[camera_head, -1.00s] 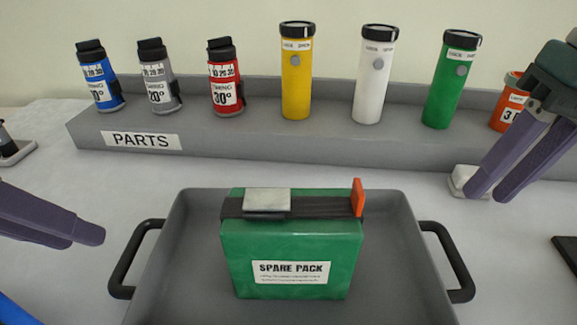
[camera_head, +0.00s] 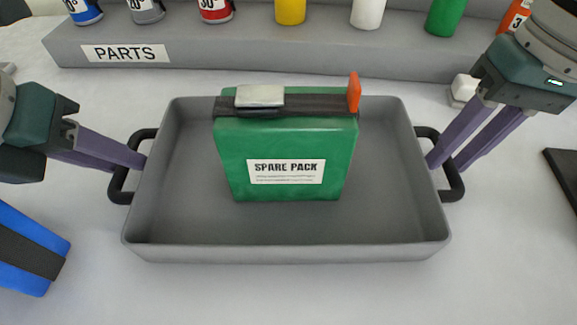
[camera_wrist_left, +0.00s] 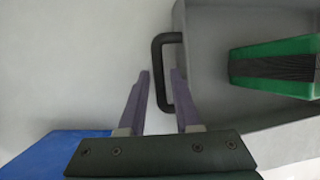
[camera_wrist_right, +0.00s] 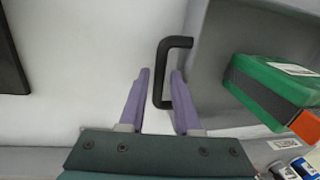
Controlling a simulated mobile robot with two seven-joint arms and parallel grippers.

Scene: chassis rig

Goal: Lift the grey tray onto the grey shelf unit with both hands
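The grey tray (camera_head: 290,250) lies on the white table and carries a green box labelled SPARE PACK (camera_head: 288,150). It has a black left handle (camera_head: 119,185) and a black right handle (camera_head: 455,185). My left gripper (camera_head: 128,161) is at the left handle; in the left wrist view its fingers are apart, with the handle bar (camera_wrist_left: 158,75) between their tips. My right gripper (camera_head: 446,165) is at the right handle; in the right wrist view its fingers are apart on either side of the handle bar (camera_wrist_right: 159,80). I cannot identify the grey shelf unit with certainty.
A grey ledge labelled PARTS (camera_head: 250,48) runs behind the tray, bearing several coloured canisters. A blue object with a dark band (camera_head: 30,250) is at the lower left. A small white block (camera_head: 463,88) and a dark flat item (camera_head: 565,175) are at right. The table before the tray is clear.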

